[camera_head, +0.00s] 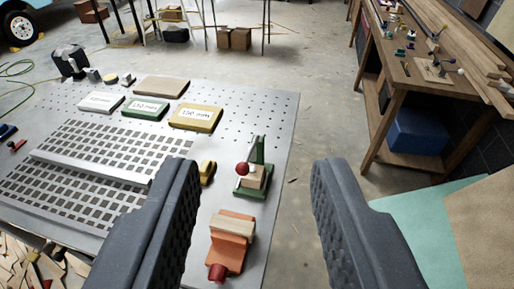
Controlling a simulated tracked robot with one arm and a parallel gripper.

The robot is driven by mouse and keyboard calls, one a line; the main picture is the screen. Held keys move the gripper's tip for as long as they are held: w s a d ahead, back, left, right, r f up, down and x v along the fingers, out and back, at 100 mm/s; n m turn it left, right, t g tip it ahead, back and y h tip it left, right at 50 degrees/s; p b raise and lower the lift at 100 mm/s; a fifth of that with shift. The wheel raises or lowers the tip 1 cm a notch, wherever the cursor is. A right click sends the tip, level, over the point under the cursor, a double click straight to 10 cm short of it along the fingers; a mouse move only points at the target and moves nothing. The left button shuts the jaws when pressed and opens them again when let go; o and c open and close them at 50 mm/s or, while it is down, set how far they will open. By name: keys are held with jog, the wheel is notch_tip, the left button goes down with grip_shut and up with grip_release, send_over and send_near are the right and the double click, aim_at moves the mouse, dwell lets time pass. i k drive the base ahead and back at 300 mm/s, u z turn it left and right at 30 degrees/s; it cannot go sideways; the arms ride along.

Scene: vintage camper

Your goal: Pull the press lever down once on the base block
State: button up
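A small green press (259,148) stands near the right edge of the perforated metal table (275,105). Its lever ends in a red ball knob (242,168), on the press's left side. A pale wooden block (254,179) sits at the base of the press, partly behind the knob. My gripper (252,172) is open and empty, with one dark ridged finger on each side of the picture. The press shows between the fingers, apart from both and farther off. How far the lever is tilted is hard to tell.
An orange clamp-like fixture (231,252) with a wooden block on top stands nearer, between the fingers. A small yellow object (207,171) lies left of the press. Labelled green (147,108) and yellow (196,118) blocks lie farther back. Floor is open right of the table, before a wooden workbench (400,90).

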aim_at(243, 169)
jog(key=i, duration=0.9)
jog(key=u, duration=0.05)
